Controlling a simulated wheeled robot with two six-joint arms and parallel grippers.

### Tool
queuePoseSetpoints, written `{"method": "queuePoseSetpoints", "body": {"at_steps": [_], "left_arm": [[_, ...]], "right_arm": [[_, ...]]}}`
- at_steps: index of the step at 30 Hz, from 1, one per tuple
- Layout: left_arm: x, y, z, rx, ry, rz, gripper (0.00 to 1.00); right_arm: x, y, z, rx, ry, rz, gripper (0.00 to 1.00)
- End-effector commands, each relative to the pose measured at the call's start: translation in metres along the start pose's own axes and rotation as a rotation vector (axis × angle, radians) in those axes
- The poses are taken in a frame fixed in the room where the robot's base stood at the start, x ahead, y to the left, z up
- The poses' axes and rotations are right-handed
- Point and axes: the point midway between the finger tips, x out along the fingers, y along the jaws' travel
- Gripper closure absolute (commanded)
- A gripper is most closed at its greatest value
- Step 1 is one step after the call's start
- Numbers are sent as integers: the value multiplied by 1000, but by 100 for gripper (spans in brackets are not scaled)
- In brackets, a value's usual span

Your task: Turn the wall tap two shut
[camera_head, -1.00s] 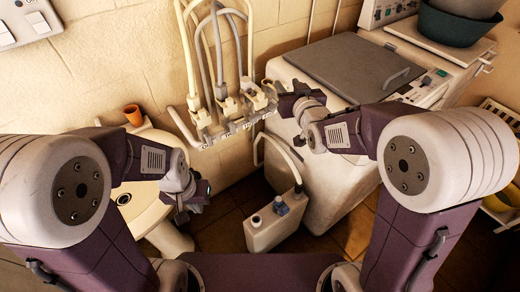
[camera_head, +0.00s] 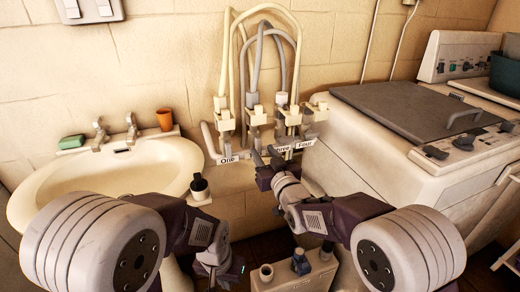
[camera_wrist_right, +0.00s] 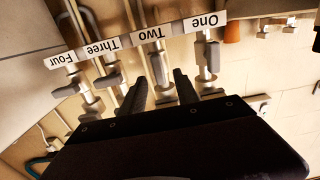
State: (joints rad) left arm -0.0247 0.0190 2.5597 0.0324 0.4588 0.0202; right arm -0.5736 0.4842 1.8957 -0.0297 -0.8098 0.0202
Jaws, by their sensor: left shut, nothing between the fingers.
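Wall tap two (camera_head: 256,116) is in the row of labelled taps on the wall, between One and Three. Its label is hidden by my right gripper in the head view but reads "Two" in the right wrist view (camera_wrist_right: 151,35). Its grey handle (camera_wrist_right: 159,68) points down between my right fingertips there. My right gripper (camera_head: 266,160) is open, with one finger on each side of the handle; I cannot tell whether they touch it. My left gripper (camera_head: 218,262) is shut and empty, low in front of the basin.
Taps One (camera_wrist_right: 207,55), Three (camera_wrist_right: 106,72) and Four (camera_wrist_right: 76,88) stand close beside tap two, with hoses above. A washbasin (camera_head: 60,178) is left, a washing machine (camera_head: 385,165) right. A white container (camera_head: 300,272) stands below.

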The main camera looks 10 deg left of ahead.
Motion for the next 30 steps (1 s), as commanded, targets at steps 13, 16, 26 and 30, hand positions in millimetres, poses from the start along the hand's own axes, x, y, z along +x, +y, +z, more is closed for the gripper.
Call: {"method": "queuePoseSetpoints", "body": {"at_steps": [13, 16, 26, 30], "left_arm": [[1, 0, 0, 0, 0, 0, 100], [1, 0, 0, 0, 0, 0, 100], [1, 0, 0, 0, 0, 0, 100], [2, 0, 0, 0, 0, 0, 100]], "right_arm": [[41, 0, 0, 0, -1, 1, 63], [40, 0, 0, 0, -1, 1, 63], [40, 0, 0, 1, -1, 1, 100], [40, 1, 0, 18, 0, 1, 100]]}}
